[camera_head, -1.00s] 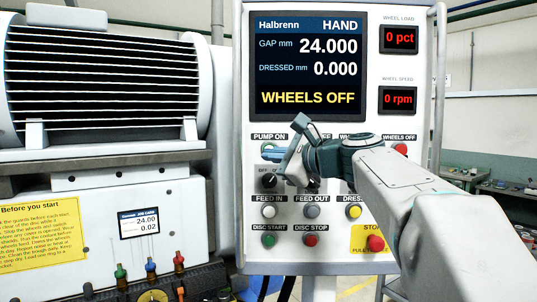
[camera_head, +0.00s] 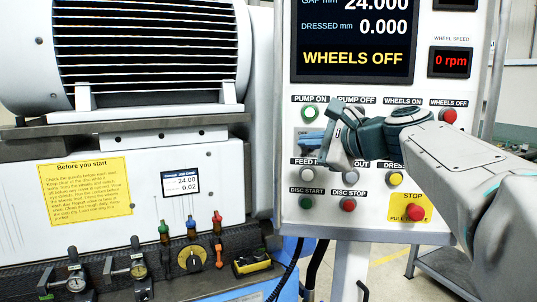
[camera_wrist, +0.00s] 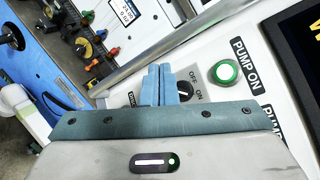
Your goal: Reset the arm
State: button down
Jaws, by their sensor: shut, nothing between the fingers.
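My gripper (camera_head: 310,140) is in front of the control panel (camera_head: 440,225), over its row of buttons, with my arm reaching in from the right. Its blue fingers are together and empty. The green PUMP ON button (camera_wrist: 226,72) is lit, to the right of the fingers. Whether the fingers touch the panel cannot be told. The gripper hides parts of the middle button rows in the head view.
The panel screen (camera_head: 352,40) reads WHEELS OFF. A red stop button (camera_head: 416,212) sits at the lower right of the panel. The grinder (camera_head: 120,135) with a yellow notice (camera_head: 85,188) stands left. Small valves and a yellow-faced dial (camera_head: 193,261) line its lower front.

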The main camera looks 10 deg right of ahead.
jog(key=s+f+n+g+h, duration=0.4)
jog(key=s+f+n, duration=0.5)
jog(key=f, duration=0.8)
jog(key=s+f+n+g+h, duration=0.4)
jog(key=s+f+n, duration=0.5)
jog(key=s+f, duration=0.6)
jog(key=shift+s+d+f+g, duration=0.15)
jog(key=shift+d+f+g, duration=0.05)
jog(key=shift+f+g, duration=0.6)
